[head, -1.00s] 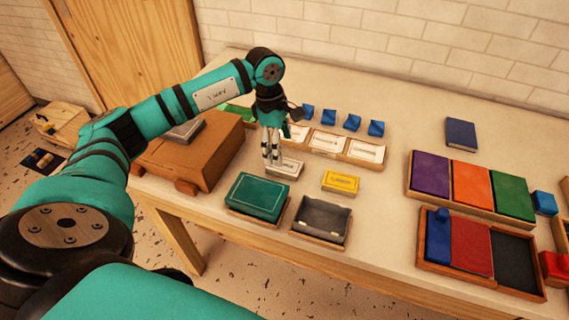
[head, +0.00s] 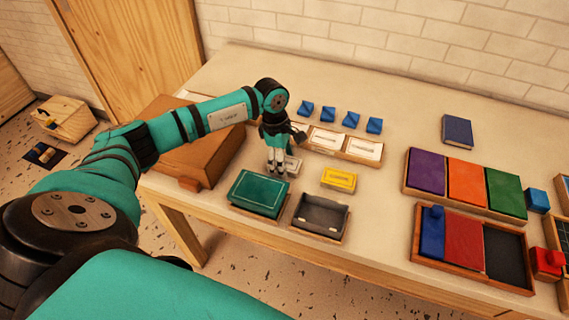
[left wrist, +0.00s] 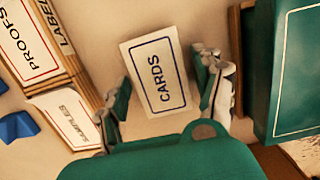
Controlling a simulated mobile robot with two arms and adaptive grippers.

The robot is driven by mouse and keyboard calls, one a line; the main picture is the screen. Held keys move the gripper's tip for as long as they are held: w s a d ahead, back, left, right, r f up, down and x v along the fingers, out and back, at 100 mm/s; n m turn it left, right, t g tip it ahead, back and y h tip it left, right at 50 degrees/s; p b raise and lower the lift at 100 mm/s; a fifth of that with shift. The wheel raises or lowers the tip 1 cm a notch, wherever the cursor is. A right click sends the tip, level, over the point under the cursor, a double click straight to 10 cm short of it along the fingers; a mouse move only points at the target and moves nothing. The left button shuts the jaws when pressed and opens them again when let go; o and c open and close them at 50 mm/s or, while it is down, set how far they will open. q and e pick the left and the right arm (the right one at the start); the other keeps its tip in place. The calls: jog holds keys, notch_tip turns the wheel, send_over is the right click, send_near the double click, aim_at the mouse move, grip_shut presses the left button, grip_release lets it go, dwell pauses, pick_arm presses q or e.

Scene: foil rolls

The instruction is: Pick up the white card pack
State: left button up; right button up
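The white card pack (head: 292,166), marked CARDS, lies on the table and is partly hidden by my left gripper in the head view. In the left wrist view the card pack (left wrist: 157,75) lies flat and slightly turned, between the two fingers. My left gripper (head: 276,162) points down over the pack. In the left wrist view the gripper (left wrist: 166,95) is open, with one finger on each side of the pack and a gap showing at each side. My right gripper is not in view.
A green box (head: 259,193) and a grey open tray (head: 321,214) stand in front of the pack. A yellow pack (head: 339,180) lies to its right. White labelled packs (head: 328,139) and several blue pieces (head: 350,119) are behind. A brown case (head: 190,155) is at left.

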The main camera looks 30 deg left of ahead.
pick_arm(q)
jog(key=c, duration=1)
notch_tip(320, 180, up, 9)
jog(key=b, duration=0.2)
jog(key=shift+r+b, duration=0.15)
jog(key=shift+b, duration=0.2)
jog(key=shift+c, duration=0.2)
jog(key=shift+r, duration=0.45)
